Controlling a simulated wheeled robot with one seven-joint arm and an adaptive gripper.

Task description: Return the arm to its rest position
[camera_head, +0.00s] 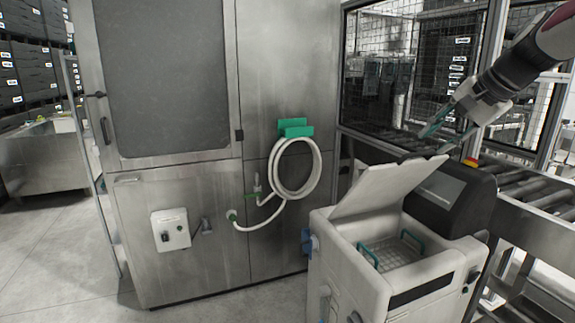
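My gripper (452,124) is at the upper right, at the end of my dark and white arm. Its two teal-tipped fingers are spread apart with nothing visible between them. It hangs in the air above the raised lid of a white bin-like unit. It appears apart from the lid, though the exact depth is hard to judge. My arm reaches in from the right edge of the picture.
The white unit (340,262) has its lid (385,186) tilted up and a basket with teal handles (392,252) inside. A steel cabinet (200,80) carries a coiled white hose (296,170). A roller conveyor (535,192) runs at right. The floor (60,255) at left is clear.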

